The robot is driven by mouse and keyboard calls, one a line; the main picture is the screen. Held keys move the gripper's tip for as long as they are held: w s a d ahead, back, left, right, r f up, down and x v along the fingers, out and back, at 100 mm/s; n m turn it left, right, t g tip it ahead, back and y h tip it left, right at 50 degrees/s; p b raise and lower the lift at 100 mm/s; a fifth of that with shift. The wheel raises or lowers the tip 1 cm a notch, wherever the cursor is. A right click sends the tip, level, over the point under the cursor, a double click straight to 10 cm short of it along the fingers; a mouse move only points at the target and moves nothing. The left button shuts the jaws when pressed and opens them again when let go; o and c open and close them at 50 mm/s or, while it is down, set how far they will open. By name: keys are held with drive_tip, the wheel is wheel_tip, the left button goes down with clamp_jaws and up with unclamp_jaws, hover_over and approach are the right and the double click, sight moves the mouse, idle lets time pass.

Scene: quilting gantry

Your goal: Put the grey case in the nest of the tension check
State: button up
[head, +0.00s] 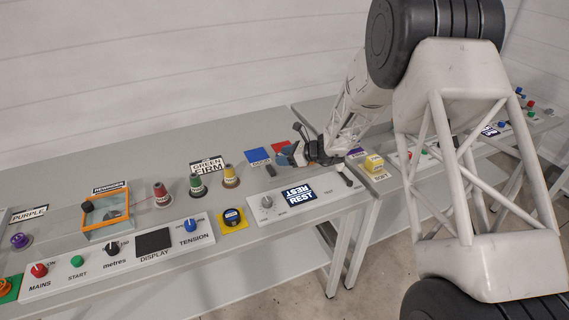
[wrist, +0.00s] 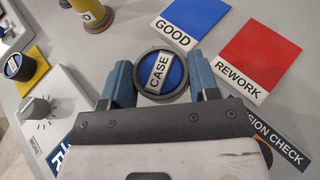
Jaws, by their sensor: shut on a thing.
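My gripper (wrist: 160,78) has its two blue fingers on either side of a round case (wrist: 183,77) with a dark grey rim and a blue face labelled CASE. It is shut on this case. In the head view my gripper (head: 283,161) is over the back of the bench, and a small dark shape at its fingertips looks like the case (head: 270,170). The tension check sign (wrist: 278,140) shows at the lower right of the wrist view, partly covered by my gripper. I cannot make out the nest.
A blue GOOD pad (wrist: 188,18) and a red REWORK pad (wrist: 245,58) lie beyond the case. A white panel (head: 325,207) with a knob and REST display is in front. Thread cones (head: 197,187) stand left.

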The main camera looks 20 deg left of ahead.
drive_tip(key=shift+w+a+f, duration=0.1)
drive_tip(key=shift+w+f, duration=0.05)
drive_tip(key=shift+f, duration=1.6)
drive_tip(key=shift+f, duration=0.15)
drive_tip(key=o, duration=0.6)
drive_tip(key=shift+o, duration=0.2)
drive_tip(key=shift+v, duration=6.05)
